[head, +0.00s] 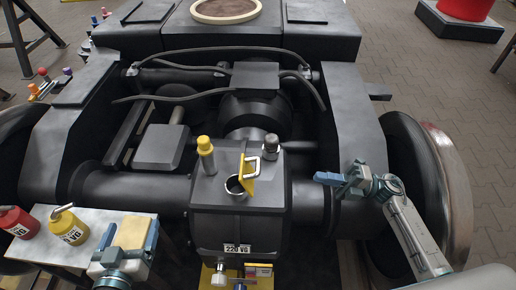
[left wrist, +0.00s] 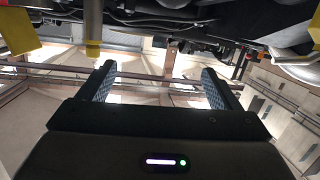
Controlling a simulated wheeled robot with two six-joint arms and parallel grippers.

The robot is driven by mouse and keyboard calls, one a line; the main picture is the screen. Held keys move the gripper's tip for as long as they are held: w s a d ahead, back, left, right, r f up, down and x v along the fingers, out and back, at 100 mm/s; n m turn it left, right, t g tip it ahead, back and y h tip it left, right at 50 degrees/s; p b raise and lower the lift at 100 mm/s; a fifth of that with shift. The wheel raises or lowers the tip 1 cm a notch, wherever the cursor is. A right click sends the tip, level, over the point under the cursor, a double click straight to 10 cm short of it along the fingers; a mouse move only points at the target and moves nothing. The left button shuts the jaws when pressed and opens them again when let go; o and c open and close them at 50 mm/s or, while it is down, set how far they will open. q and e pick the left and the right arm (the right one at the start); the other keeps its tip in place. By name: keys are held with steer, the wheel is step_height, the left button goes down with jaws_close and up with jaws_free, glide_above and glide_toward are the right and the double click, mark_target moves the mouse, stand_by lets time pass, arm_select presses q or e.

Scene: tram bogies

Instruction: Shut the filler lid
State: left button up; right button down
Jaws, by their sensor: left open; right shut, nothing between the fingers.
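The filler lid (head: 249,174) is a yellow flap with a pale metal loop, on top of the dark gearbox housing (head: 225,217). It stands raised at the right side of the round filler neck (head: 236,187), whose mouth is uncovered. My right gripper (head: 328,179) is shut and empty, to the right of the lid and apart from it. My left gripper (head: 130,232) is open at the lower left, over or near the small side table; its two fingers also show in the left wrist view (left wrist: 160,80) with nothing clearly held between them.
A yellow-capped post (head: 206,150) and a dark-capped fitting (head: 270,146) rise from the housing near the lid. The side table (head: 100,218) carries a red can (head: 16,222) and a yellow can (head: 68,228). Hoses (head: 215,53) cross behind. A wheel (head: 445,180) stands at right.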

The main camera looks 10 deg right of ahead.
arm_select(q)
steer(key=s+f+g, duration=0.2)
steer(key=f, duration=0.1)
steer(key=s+f+g, duration=0.1)
steer(key=shift+d+f+p, duration=0.2)
steer(key=shift+p, duration=0.15)
arm_select(e)
glide_toward(255, 174)
steer(key=w+a, duration=0.1)
steer(key=a, duration=0.1)
steer(key=w+a+r, duration=0.1)
steer(key=w+a, duration=0.1)
steer(key=shift+w+a, duration=0.3)
steer(key=shift+a, duration=0.05)
